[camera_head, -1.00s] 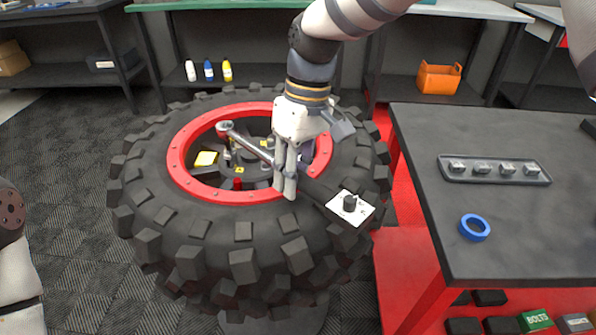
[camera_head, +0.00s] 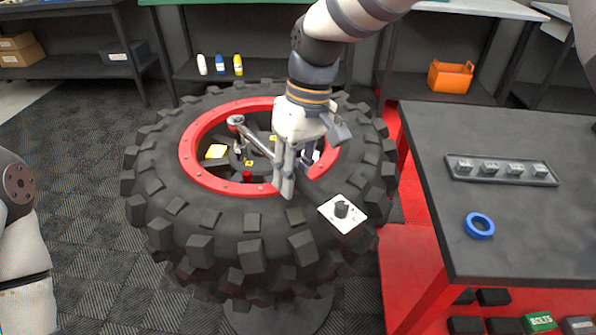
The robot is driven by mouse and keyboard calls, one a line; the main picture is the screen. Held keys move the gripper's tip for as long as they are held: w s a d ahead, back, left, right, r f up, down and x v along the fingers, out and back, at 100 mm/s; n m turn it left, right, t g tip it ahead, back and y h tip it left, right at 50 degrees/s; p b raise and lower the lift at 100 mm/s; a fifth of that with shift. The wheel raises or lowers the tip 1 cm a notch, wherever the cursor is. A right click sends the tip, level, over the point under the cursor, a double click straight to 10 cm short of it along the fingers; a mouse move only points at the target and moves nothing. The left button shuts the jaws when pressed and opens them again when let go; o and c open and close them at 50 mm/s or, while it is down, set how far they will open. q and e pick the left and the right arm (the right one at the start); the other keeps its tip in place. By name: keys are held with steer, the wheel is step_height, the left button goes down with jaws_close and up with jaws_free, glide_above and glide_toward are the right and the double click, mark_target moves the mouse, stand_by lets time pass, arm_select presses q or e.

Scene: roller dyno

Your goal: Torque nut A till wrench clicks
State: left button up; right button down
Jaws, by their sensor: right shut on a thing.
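The tyre (camera_head: 237,220) lies flat with a red rim (camera_head: 212,184) around its dark hub. A silver wrench (camera_head: 258,143) slants across the rim opening, its head (camera_head: 235,121) at the upper left of the hub. I cannot tell nut A apart; the head covers whatever is under it. My right gripper (camera_head: 286,185) comes down from above and is shut on the wrench handle. My left gripper is not in view.
A dark table (camera_head: 530,235) on the right holds a tray of nuts (camera_head: 545,181) and a blue ring (camera_head: 479,230). Yellow tags (camera_head: 216,152) and a red piece (camera_head: 247,176) show inside the rim. An orange bin (camera_head: 450,76) and bottles (camera_head: 220,65) stand on back shelves.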

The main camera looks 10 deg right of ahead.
steer(key=shift+a+r, duration=0.1)
stand_by(0.3)
steer(key=shift+s+a+m, duration=0.3)
steer(key=shift+a+m, duration=0.2)
steer(key=shift+a, duration=0.25)
steer(key=shift+s+a, duration=0.1)
steer(key=shift+a, duration=0.1)
steer(key=shift+s+a+m, duration=0.2)
steer(key=shift+a+m, duration=0.3)
steer(key=shift+a, duration=0.15)
steer(key=shift+a+t, duration=0.2)
steer(key=shift+t, duration=0.1)
steer(key=shift+s+a+m, duration=0.2)
steer(key=shift+a+m, duration=0.3)
steer(key=shift+a, duration=0.15)
steer(key=shift+s+a+m, duration=0.1)
steer(key=shift+a+m, duration=0.8)
steer(key=shift+a, duration=0.6)
stand_by(1.4)
